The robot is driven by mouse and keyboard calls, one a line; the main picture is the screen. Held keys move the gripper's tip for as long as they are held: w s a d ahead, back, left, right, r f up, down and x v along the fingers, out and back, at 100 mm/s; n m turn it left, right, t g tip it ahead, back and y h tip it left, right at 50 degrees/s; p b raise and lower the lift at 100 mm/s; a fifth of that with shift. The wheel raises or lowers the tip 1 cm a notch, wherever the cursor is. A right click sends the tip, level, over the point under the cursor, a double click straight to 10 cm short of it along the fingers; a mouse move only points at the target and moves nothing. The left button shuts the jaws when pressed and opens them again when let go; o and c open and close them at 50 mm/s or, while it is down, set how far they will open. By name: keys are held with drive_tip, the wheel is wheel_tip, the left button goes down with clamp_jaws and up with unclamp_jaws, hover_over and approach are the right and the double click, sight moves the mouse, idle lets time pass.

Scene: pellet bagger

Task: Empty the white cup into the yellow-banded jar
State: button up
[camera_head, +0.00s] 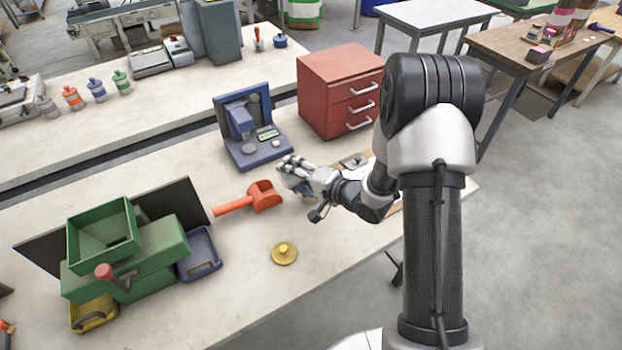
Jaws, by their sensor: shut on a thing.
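My gripper (292,172) is low over the bench, in front of the blue machine and right of the orange scoop. It is shut on a small pale thing, mostly hidden by the fingers; I cannot tell whether this is the white cup. A bit of blue shows just below the fingers. I cannot pick out a yellow-banded jar. A round yellow lid-like piece with a knob (284,254) lies on the bench, nearer than the gripper and apart from it.
The orange scoop (250,199) lies left of my gripper. The blue machine (248,135) and red drawer cabinet (340,88) stand behind. A green hopper unit (125,255) with a blue tray (199,254) is at left. Banded bottles (97,90) stand on the far bench.

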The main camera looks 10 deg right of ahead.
drive_tip(key=shift+w+d+r+m, duration=0.1)
drive_tip(key=shift+d+r+m, duration=0.05)
drive_tip(key=shift+d+m, duration=0.15)
drive_tip(key=shift+w+d+r+m+y+p, duration=0.15)
drive_tip(key=shift+r+m+y+p, duration=0.25)
drive_tip(key=shift+m+y+p, duration=0.45)
idle(0.7)
drive_tip(key=shift+w+d+r+m+t+y+p, duration=0.1)
drive_tip(key=shift+d+r+m+t+y+p, duration=0.15)
drive_tip(key=shift+m+p, duration=0.3)
drive_tip(key=shift+d+r+m+t+y+p, duration=0.15)
drive_tip(key=shift+d+m+y+p, duration=0.15)
drive_tip(key=shift+m+p, duration=0.2)
idle(0.9)
drive_tip(key=shift+w+d+f+m+y+b, duration=0.1)
drive_tip(key=shift+d+f+m+y+b, duration=0.15)
drive_tip(key=shift+f+m+y+b, duration=0.3)
idle(1.1)
drive_tip(key=shift+w+d+r+m+t, duration=0.15)
drive_tip(key=shift+d+m+t, duration=0.25)
drive_tip(key=shift+m, duration=0.45)
idle(0.8)
